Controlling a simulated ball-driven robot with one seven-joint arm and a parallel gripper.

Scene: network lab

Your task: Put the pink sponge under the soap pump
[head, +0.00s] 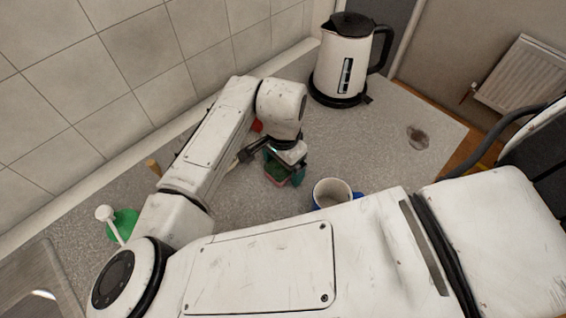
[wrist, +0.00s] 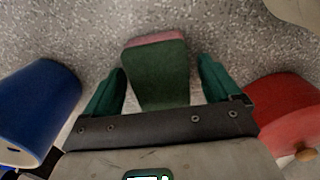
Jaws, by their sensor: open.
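The pink sponge (head: 276,174) lies on the counter in the middle of the head view. In the wrist view the sponge (wrist: 156,75) shows a dark green face and a pink edge at its far end. My gripper (wrist: 160,72) is open, with a green finger on either side of the sponge and a visible gap at each side. In the head view my gripper (head: 284,160) is over the sponge and partly hides it. The soap pump (head: 122,224), green with a white pump head, stands at the left, partly behind my arm.
A blue mug (head: 332,192) is just right of the sponge, also in the wrist view (wrist: 38,112). A red object (wrist: 285,112) with a wooden knob is on the other side. A kettle (head: 345,62) stands at the back. A sink (head: 38,285) is at lower left.

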